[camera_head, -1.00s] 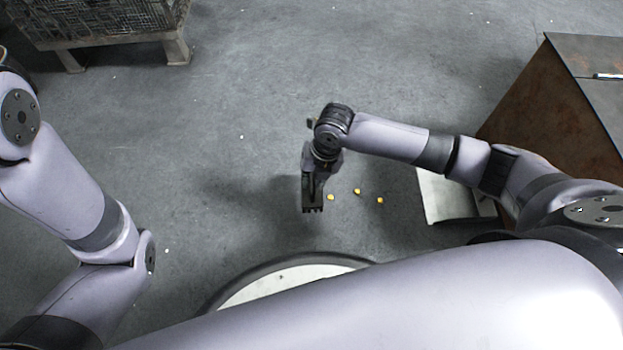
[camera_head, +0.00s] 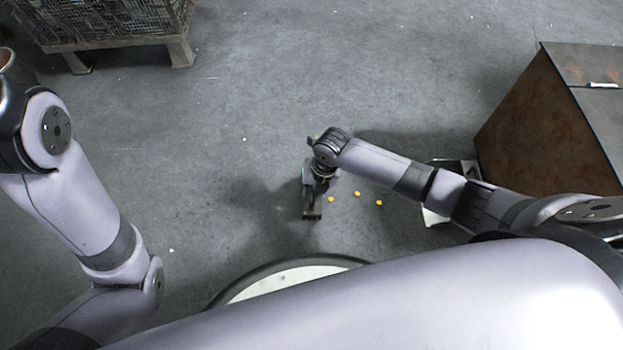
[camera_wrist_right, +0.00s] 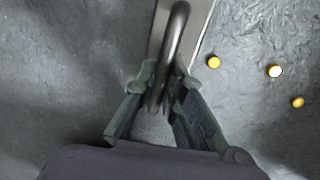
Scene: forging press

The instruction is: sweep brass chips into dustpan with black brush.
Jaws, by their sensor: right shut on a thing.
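Three small yellow brass chips lie on the grey floor: a left one (camera_head: 331,199), a middle one (camera_head: 357,194) and a right one (camera_head: 379,203). They also show at the right of the right wrist view (camera_wrist_right: 275,71). My right gripper (camera_wrist_right: 160,88) is shut on the dark curved handle (camera_wrist_right: 178,35) of the brush. The dark brush (camera_head: 312,213) is low over the floor, just left of the chips; whether it touches the floor I cannot tell. The pale dustpan (camera_head: 434,217) lies right of the chips, partly hidden under my right arm. My left gripper is out of view.
A rusty brown metal box (camera_head: 540,125) stands at the right, beyond the dustpan. A wire mesh crate (camera_head: 100,22) on feet stands at the upper left. The floor between them is mostly clear.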

